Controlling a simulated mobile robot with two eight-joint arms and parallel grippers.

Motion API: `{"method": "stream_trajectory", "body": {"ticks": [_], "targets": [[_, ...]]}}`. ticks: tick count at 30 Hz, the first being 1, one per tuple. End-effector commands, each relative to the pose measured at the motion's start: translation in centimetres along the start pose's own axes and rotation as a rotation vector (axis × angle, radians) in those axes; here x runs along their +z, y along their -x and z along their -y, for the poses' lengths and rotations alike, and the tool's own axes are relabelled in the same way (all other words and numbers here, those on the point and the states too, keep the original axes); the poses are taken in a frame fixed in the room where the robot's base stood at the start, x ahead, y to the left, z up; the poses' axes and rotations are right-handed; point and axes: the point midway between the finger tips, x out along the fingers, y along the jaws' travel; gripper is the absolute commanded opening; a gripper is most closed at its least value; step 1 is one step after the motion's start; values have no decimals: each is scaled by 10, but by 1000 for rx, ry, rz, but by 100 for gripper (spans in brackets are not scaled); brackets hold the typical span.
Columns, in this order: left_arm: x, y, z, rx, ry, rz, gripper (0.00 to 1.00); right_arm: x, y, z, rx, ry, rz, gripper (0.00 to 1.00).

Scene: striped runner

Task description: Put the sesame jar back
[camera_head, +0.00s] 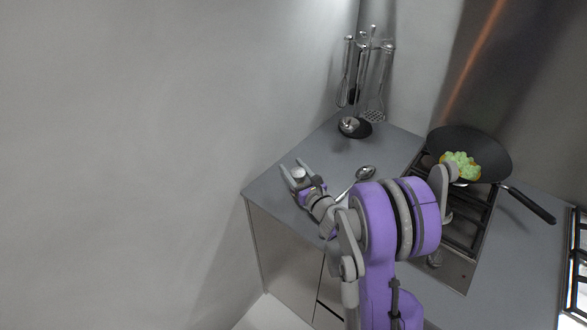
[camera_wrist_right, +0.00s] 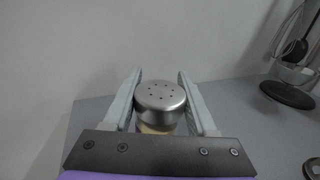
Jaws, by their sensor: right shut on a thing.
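The sesame jar has a round silver lid with small holes and a pale yellowish body below it. It shows between the fingers in the right wrist view (camera_wrist_right: 160,97), and its lid shows in the head view (camera_head: 298,173). My right gripper (camera_head: 299,172) is shut on the jar, over the left part of the grey counter (camera_head: 270,188). The jar looks upright. I cannot tell whether its base touches the counter, as the gripper hides its lower part. My left gripper is not in view.
A utensil stand (camera_head: 352,126) with hanging tools is at the back corner. A spoon (camera_head: 364,174) lies right of the gripper. A black wok (camera_head: 490,158) with green and orange food sits on the stove (camera_head: 455,277). Counter between jar and stand is clear.

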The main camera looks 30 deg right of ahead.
Motion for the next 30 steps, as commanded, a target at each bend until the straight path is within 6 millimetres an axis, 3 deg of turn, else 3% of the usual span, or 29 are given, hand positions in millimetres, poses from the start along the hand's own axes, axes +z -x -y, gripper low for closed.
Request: {"method": "stream_trajectory", "body": {"ticks": [3,4,8,19,23,30], "targets": [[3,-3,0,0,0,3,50,-5,0,0,0,-1,-1,0],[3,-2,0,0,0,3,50,-4,0,0,0,-1,0,63],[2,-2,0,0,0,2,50,-3,0,0,0,-1,0,86],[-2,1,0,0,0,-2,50,3,0,0,0,1,1,88],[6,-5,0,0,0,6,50,-2,19,1,-3,1,-2,88],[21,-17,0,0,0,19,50,-3,72,1,-3,0,-3,88]]}}
